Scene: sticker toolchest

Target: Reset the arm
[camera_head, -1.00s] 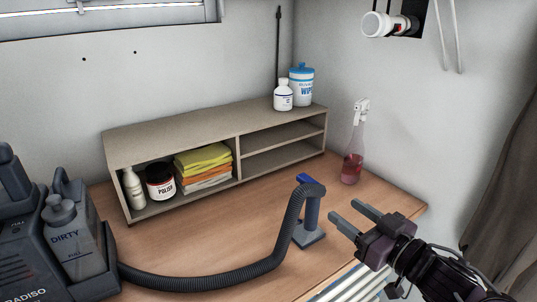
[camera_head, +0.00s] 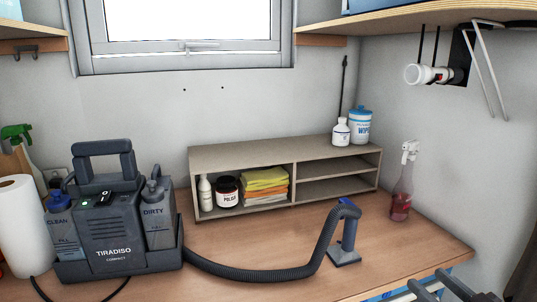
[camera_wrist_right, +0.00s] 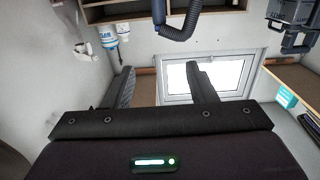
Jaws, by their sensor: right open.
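My right gripper (camera_head: 440,290) shows at the bottom right corner of the head view, partly cut off by the frame edge. Its two grey fingers are apart and hold nothing. The wrist view shows its fingers (camera_wrist_right: 164,82) spread with empty space between them, with the scene upside down. The gripper is over the front right of the workbench (camera_head: 240,285), apart from the hose nozzle tool (camera_head: 346,240). My left gripper is not in view.
The grey TIRADISO cleaner (camera_head: 115,240) stands at left with its hose (camera_head: 255,275) running across the bench. A shelf unit (camera_head: 240,155) holds bottles and folded cloths. A pink spray bottle (camera_head: 401,195) stands at right. A paper roll (camera_head: 20,235) stands far left.

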